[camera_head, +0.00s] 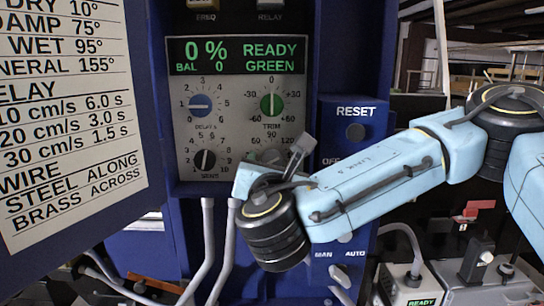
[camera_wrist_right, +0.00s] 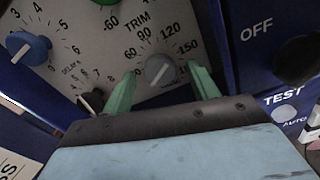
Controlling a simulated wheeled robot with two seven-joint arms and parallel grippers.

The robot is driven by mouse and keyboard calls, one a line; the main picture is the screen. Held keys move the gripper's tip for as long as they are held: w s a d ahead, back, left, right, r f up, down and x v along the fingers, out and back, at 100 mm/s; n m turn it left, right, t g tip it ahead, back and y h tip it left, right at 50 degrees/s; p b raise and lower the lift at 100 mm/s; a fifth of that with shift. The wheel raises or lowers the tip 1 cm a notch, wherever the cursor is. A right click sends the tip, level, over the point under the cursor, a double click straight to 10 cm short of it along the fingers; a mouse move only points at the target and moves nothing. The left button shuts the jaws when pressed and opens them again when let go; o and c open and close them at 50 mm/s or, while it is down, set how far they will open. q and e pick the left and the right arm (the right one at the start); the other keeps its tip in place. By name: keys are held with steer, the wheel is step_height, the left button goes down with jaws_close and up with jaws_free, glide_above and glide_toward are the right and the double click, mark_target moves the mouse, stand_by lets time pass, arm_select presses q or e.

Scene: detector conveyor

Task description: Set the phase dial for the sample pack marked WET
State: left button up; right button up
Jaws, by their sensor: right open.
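The chart (camera_head: 70,120) at the left lists WET as 95°, below DAMP 75° and above 155°. The phase dial is a grey knob (camera_wrist_right: 160,71) with a pale line across its face; its scale shows 60, 90, 120 and 150. I cannot read its exact setting. My right gripper (camera_wrist_right: 162,69) is open, with one green finger on each side of this knob. I cannot tell whether the fingers touch it. In the head view my right wrist mostly hides this knob. My left gripper is not in view.
The blue DELAY knob (camera_head: 201,106), green TRIM knob (camera_head: 271,104) and black knob (camera_head: 204,160) are close by. The display (camera_head: 237,54) reads 0 %, BAL 0, READY GREEN. The RESET button (camera_head: 356,132) is on the blue panel to the right.

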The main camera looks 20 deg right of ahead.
steer(key=shift+w+d, duration=0.1)
steer(key=shift+w, duration=0.2)
